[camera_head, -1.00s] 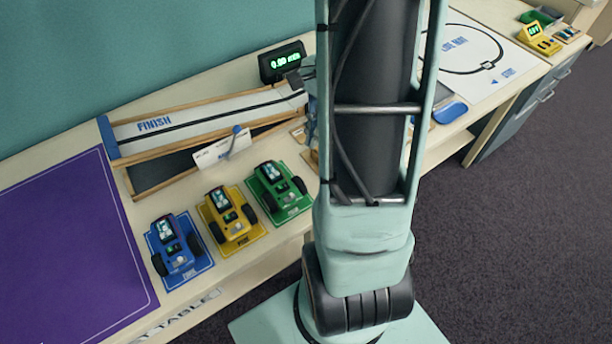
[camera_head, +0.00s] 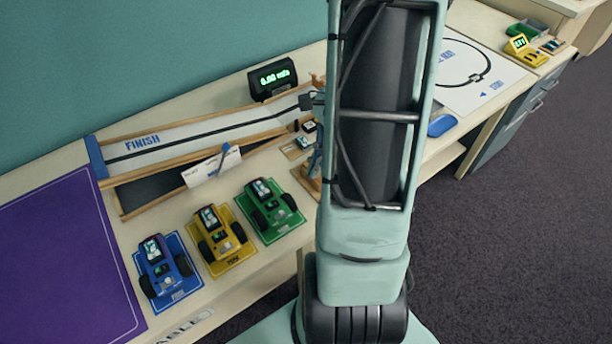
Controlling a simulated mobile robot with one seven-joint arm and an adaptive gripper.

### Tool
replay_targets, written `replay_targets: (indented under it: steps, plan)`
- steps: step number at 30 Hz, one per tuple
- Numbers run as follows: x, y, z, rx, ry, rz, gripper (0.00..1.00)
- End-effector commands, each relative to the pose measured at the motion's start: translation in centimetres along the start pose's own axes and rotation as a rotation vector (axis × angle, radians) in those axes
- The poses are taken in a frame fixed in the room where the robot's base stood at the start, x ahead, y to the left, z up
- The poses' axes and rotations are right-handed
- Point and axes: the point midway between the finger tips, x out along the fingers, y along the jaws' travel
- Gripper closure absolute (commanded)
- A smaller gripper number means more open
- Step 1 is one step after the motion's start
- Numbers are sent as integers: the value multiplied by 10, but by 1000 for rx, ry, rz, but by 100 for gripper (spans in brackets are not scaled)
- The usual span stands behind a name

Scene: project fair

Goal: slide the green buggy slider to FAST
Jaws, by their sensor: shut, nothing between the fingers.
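The green buggy (camera_head: 266,199) stands on its green mat (camera_head: 293,223) on the table, the rightmost of three buggies. It has a small lit screen on top and dark wheels. Its slider is too small to make out, so I cannot tell its setting. My arm's large pale green link fills the middle of the view, just right of the green buggy. My gripper is not in view.
A yellow buggy (camera_head: 221,233) and a blue buggy (camera_head: 163,265) stand left of the green one. Behind them are a wooden ramp track (camera_head: 180,140), a white card (camera_head: 203,171) and a black display (camera_head: 272,79). A purple mat (camera_head: 62,265) covers the table's left end.

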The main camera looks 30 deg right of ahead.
Motion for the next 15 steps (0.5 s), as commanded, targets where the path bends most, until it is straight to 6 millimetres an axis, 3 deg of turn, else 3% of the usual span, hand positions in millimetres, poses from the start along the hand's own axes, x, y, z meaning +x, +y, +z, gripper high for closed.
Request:
replay_targets:
  steps: [12, 15]
  plan:
    - [89, 2, 0, 1, -3, 5, 100]
    - [90, 0, 18, -3, 0, 2, 100]
